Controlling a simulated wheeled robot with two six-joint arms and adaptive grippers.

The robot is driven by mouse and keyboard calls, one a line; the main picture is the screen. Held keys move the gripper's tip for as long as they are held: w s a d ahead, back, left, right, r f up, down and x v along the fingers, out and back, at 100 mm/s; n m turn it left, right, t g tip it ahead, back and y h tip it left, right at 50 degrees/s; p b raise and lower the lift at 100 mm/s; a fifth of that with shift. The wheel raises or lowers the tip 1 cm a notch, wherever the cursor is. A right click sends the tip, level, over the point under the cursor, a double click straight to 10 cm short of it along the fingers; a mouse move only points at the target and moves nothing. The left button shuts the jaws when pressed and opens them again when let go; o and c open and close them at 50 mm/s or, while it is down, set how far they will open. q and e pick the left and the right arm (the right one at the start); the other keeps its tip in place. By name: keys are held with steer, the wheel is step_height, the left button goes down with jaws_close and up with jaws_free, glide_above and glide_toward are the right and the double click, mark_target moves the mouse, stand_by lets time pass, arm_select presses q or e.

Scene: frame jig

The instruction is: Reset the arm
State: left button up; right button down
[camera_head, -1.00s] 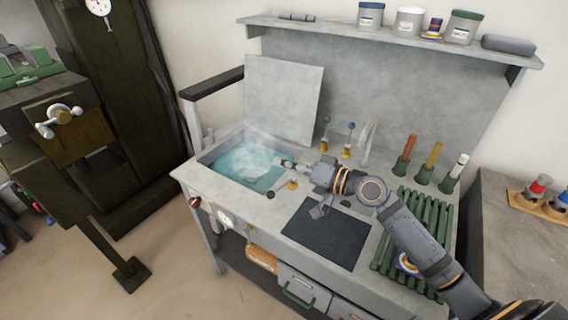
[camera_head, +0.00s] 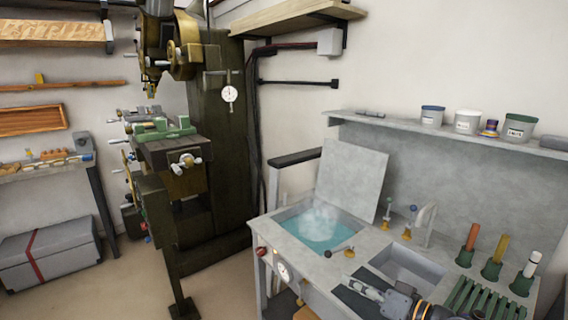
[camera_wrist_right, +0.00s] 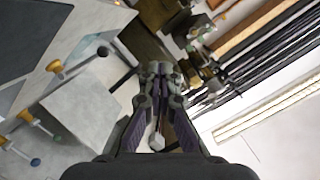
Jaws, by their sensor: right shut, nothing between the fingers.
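My right gripper (camera_head: 352,282) is low in the head view at the right, above the workbench, its fingers pointing left. In the right wrist view its two fingers (camera_wrist_right: 160,72) meet at their tips, with nothing between them. The rest of my right arm (camera_head: 430,311) runs out at the bottom edge. My left gripper is in neither view.
The grey workbench (camera_head: 285,248) has a water-filled basin (camera_head: 325,232), an empty sink (camera_head: 410,265), taps and a dark mat (camera_head: 357,301). A green-and-dark milling machine (camera_head: 212,150) stands at left. Floor (camera_head: 110,285) between the grey chest (camera_head: 55,258) and the machine is clear.

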steer(key=s+a+f+n+g+h, duration=0.2)
steer(key=s+f, duration=0.1)
steer(key=f, duration=0.5)
steer(key=s+d+f+g+h, duration=0.2)
steer(key=s+d+f+h, duration=0.15)
steer(key=s, duration=0.25)
steer(key=s+d+f+m+g+h, duration=0.1)
steer(key=s+d+f+g+h, duration=0.15)
steer(key=s+f, duration=0.3)
steer(key=s+d+f+g+h, duration=0.2)
steer(key=s+d+f+h, duration=0.2)
steer(key=s, duration=0.2)
step_height(320, 180, down, 21)
steer(key=s+d+p, duration=0.2)
steer(key=d+p, duration=0.1)
steer(key=p, duration=0.1)
arm_select(q)
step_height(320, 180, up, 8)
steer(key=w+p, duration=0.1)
steer(key=p, duration=0.3)
arm_select(e)
steer(key=s+f+g, duration=0.1)
steer(key=s+f, duration=0.5)
steer(key=s, duration=0.3)
steer(key=s+f+g, duration=0.1)
steer(key=s+f, duration=0.6)
steer(key=s, duration=0.3)
steer(key=shift+s+d+f+m, duration=0.2)
steer(key=shift+d+f+m, duration=0.1)
steer(key=shift+d, duration=0.1)
